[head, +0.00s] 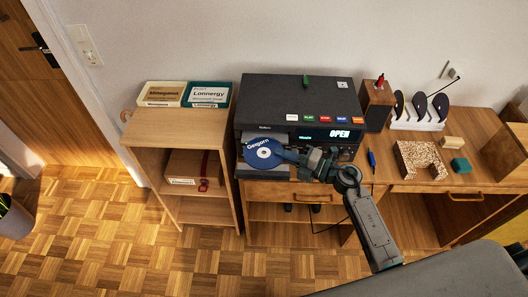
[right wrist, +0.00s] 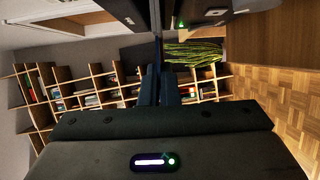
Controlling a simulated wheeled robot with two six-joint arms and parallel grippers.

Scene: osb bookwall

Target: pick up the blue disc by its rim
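The blue disc (head: 263,153) with white lettering and a pale centre lies flat or nearly flat over the open tray (head: 265,173) of the black player (head: 300,113). I cannot tell whether it touches the tray. My right gripper (head: 289,156) reaches in from the right and is at the disc's right rim. In the right wrist view its fingers (right wrist: 159,88) are close together on the disc's thin edge (right wrist: 157,35), seen edge-on. The fingers hide that part of the rim. My left gripper is not in view.
The player stands on a wooden cabinet, its display reading OPEN. A low shelf (head: 178,125) with boxed cases is at the left. At the right are a disc rack (head: 418,112), a speckled block (head: 418,158), a blue marker (head: 372,160) and a teal block (head: 460,165).

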